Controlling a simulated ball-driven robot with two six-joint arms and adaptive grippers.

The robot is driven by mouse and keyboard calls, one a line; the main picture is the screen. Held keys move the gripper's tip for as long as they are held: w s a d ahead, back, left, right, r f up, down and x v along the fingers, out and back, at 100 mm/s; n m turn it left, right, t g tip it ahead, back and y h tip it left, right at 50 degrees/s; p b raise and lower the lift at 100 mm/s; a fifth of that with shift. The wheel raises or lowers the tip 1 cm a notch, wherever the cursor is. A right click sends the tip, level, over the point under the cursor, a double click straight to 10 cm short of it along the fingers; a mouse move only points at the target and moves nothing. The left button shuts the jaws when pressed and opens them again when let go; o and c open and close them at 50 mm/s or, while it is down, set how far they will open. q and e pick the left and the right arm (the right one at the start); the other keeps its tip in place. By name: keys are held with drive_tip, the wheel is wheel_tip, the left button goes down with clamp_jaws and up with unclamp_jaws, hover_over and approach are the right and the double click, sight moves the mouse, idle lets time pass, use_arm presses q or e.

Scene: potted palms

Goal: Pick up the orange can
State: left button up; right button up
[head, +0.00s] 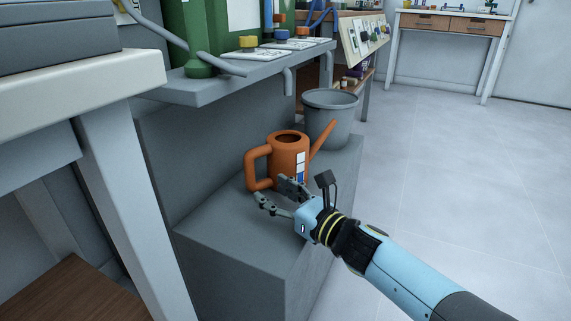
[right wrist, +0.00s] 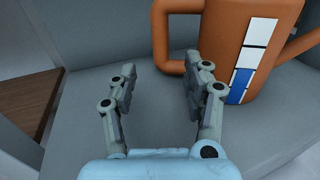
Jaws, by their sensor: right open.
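The orange can (head: 289,155) is a watering can with a loop handle on its left and a spout on its right. It stands upright on a grey ledge (head: 225,228). A white and blue label is on its front. In the right wrist view the can (right wrist: 220,45) fills the upper right, its handle (right wrist: 160,45) just beyond the fingers. My right gripper (head: 273,190) is open and empty in front of the can, low by the handle's base. The right wrist view shows its fingers (right wrist: 158,88) apart with only grey surface between them. My left gripper is not in view.
A grey bucket (head: 330,112) stands behind the can, close to the spout. A grey shelf (head: 220,88) with green equipment overhangs at the back left. A white table leg (head: 125,190) stands at the left. The floor (head: 450,180) at right is clear.

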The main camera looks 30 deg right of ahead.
sight(253, 177)
drive_tip(key=x, duration=0.3)
drive_tip(key=shift+w, duration=0.2)
drive_tip(key=x, duration=0.2)
drive_tip(key=b+x, duration=0.1)
drive_tip(key=x, duration=0.2)
drive_tip(key=shift+w+r, duration=0.1)
drive_tip(key=shift+r, duration=0.1)
clamp_jaws()
drive_tip(key=shift+r, duration=0.1)
